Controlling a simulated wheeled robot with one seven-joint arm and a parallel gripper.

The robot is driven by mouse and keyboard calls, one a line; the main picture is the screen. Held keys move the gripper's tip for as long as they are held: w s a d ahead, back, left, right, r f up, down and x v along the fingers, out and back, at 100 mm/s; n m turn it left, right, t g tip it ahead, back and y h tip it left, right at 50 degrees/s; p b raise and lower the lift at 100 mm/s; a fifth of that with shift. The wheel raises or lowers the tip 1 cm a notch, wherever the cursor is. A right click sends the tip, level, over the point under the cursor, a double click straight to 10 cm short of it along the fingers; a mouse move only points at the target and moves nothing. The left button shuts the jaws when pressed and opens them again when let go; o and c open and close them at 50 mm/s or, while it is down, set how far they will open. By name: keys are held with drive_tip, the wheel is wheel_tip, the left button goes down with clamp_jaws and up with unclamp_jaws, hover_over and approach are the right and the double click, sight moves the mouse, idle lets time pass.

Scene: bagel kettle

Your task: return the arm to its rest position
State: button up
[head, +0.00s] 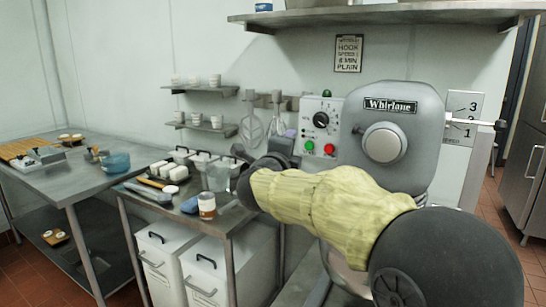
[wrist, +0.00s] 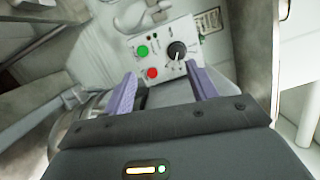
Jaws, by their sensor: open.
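My arm reaches out from the lower right of the head view, in a yellow-green ribbed sleeve, in front of the Whirlane mixer (head: 400,100). My gripper (head: 290,134) is at the far end of it, with one purple finger showing. In the wrist view my gripper (wrist: 160,85) has its two purple fingers wide apart with nothing between them. Beyond the fingers is the mixer's control panel (wrist: 162,50), with a green button, a red button and a black dial. The same panel (head: 319,128) stands left of the mixer head in the head view.
A steel side table (head: 235,218) left of my arm carries a labelled jar (head: 207,206), a clear container (head: 218,177) and several white pieces. White bins (head: 205,280) stand under it. Another steel table (head: 60,178) holds a blue bowl (head: 116,162). Wall shelves (head: 205,127) hang behind.

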drive_tip(key=s+d+f+n+g+y, duration=0.1)
drive_tip(key=s+f+n+g+y, duration=0.25)
drive_tip(key=f+n, duration=0.55)
drive_tip(key=s+d+f+n+g+y, duration=0.1)
drive_tip(key=s+f+n+g+y, duration=0.2)
drive_tip(key=f+n, duration=0.65)
drive_tip(key=s+d+f+n+g, duration=0.2)
drive_tip(key=s+d+f+g, duration=0.2)
drive_tip(key=s+f, duration=0.6)
drive_tip(key=s+d+f+n+g, duration=0.35)
drive_tip(key=s+f, duration=0.45)
drive_tip(key=s, duration=0.4)
wheel_tip(320, 180, up, 19)
drive_tip(key=p, duration=1.8)
drive_tip(key=shift+s+d+m+g+h+p, duration=0.35)
drive_tip(key=shift+s+d+m+g+h, duration=0.05)
drive_tip(key=shift+d+h, duration=0.05)
drive_tip(key=shift+f, duration=0.1)
